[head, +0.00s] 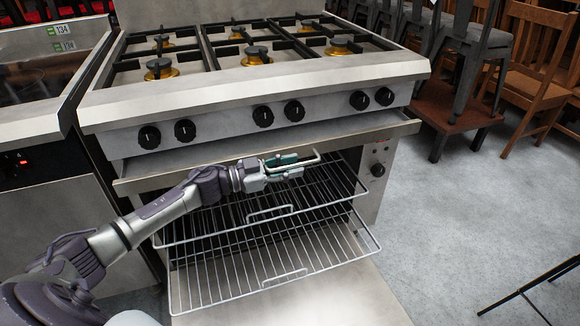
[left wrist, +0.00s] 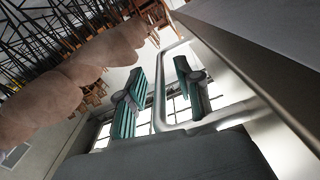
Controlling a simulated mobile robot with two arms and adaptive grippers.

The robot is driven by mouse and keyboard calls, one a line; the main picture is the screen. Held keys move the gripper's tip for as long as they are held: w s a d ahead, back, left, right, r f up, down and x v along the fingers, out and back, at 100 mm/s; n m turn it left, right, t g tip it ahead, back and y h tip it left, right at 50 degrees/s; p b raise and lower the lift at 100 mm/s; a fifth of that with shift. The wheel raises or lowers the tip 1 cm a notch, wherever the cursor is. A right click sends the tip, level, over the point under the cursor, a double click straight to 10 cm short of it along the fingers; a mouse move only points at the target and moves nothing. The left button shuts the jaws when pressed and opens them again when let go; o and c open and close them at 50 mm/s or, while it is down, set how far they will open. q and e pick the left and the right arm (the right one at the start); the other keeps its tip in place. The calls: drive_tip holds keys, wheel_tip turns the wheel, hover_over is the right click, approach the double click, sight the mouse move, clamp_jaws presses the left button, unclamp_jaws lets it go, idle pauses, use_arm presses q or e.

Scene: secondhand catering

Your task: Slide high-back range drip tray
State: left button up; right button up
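The drip tray (head: 370,131) is a flat metal panel under the knob row of the range, its front edge standing out past the oven opening. Its wire loop handle (head: 316,160) sticks out at the middle of the front. My left gripper (head: 288,166) is at this handle, its teal-padded fingers apart. In the left wrist view the handle's outer bar (left wrist: 160,85) passes between the two fingers (left wrist: 160,95), with visible gaps on both sides. The tray's metal front (left wrist: 240,62) runs along the right there. My right gripper is not in view.
The oven door (head: 320,300) is down, and wire racks (head: 330,261) extend below my left arm. The range top (head: 250,85) has several burners and knobs. Another appliance (head: 40,120) stands left.

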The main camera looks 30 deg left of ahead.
sight(281, 151)
use_arm(q)
clamp_jaws()
drive_tip(key=w+a, duration=0.4)
drive_tip(key=a, duration=0.1)
drive_tip(key=shift+w+a+b, duration=0.15)
drive_tip(key=shift+w+b, duration=0.2)
unclamp_jaws()
